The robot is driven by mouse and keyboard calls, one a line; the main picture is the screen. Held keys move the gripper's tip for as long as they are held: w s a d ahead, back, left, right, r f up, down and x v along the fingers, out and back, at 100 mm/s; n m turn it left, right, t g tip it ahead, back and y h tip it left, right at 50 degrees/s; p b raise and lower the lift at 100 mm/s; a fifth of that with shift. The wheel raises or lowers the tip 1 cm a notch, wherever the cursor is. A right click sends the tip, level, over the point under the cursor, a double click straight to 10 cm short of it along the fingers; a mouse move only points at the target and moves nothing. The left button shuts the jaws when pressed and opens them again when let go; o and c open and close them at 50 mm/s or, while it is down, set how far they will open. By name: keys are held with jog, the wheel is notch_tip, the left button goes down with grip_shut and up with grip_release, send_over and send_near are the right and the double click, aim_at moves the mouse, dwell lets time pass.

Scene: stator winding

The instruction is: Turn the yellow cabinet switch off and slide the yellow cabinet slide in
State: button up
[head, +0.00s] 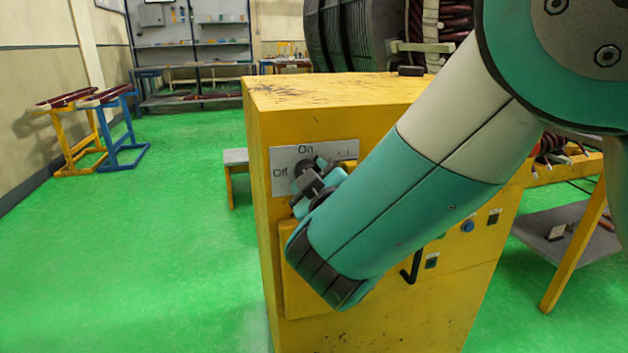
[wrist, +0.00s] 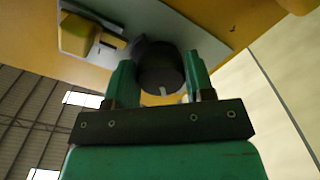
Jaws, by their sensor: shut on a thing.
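The yellow cabinet (head: 300,115) stands in front of me, with a grey switch plate (head: 284,158) marked "On" and "Off" on its front. The dark round switch knob (wrist: 160,68) sits between my green fingers in the wrist view, with a light pointer mark on its face. My gripper (wrist: 160,75) is shut on this knob. In the head view my gripper (head: 316,180) and arm hide much of the knob and plate, so I cannot tell its setting there. The yellow slide (wrist: 85,36) is on the plate beside the knob; how far out it is I cannot tell.
A blue button (head: 467,227) and a black handle (head: 410,268) are lower on the cabinet front. Yellow and blue stands (head: 100,130) are at the far left.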

jog(key=shift+r+n+p, duration=0.15)
jog(key=shift+n+p, duration=0.6)
jog(key=shift+n, duration=1.7)
jog(key=shift+r+n+p, duration=0.1)
jog(key=shift+n+p, duration=0.65)
jog(key=shift+n, duration=1.7)
jog(key=o, duration=0.9)
